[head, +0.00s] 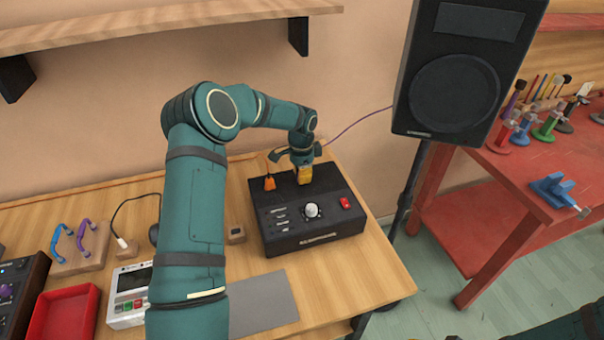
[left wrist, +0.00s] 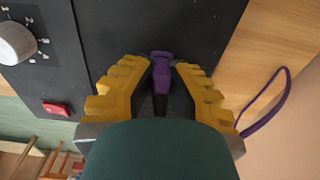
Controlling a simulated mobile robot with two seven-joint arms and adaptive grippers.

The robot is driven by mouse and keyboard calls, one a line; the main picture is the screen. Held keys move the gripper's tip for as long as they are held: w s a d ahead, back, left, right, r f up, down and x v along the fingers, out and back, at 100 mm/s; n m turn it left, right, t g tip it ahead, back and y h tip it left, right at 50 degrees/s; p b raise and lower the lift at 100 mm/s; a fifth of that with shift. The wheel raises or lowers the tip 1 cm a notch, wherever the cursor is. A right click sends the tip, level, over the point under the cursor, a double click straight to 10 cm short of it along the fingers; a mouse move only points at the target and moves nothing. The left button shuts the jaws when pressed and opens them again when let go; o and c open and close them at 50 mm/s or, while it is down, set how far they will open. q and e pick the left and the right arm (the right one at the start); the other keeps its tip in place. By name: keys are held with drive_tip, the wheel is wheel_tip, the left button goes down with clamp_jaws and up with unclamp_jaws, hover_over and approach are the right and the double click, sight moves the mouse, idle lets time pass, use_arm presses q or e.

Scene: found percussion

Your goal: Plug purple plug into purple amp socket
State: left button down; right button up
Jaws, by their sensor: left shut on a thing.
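The amp (head: 335,205) is a black box with a white knob and a red switch, at the back right of the wooden table. My left gripper (head: 305,175) points down over the amp's back edge. In the left wrist view its yellow fingers (left wrist: 161,85) are shut on the purple plug (left wrist: 161,66), above the black amp top (left wrist: 110,30). The purple cable (left wrist: 275,100) curves off to the right there, and runs toward the speaker in the head view (head: 350,127). The purple socket is hidden, and I cannot tell whether the plug is seated.
An orange plug (head: 269,183) stands on the amp just left of my gripper. A speaker (head: 455,85) on a stand is to the right. A wooden shelf (head: 190,14) hangs above. A red tray (head: 62,315) and a grey mat (head: 265,303) lie in front.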

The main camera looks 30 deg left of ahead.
use_arm(q)
drive_tip(key=shift+f, duration=0.3)
drive_tip(key=c, duration=1)
unclamp_jaws()
wheel_tip(320, 180, up, 12)
drive_tip(key=shift+r, duration=0.1)
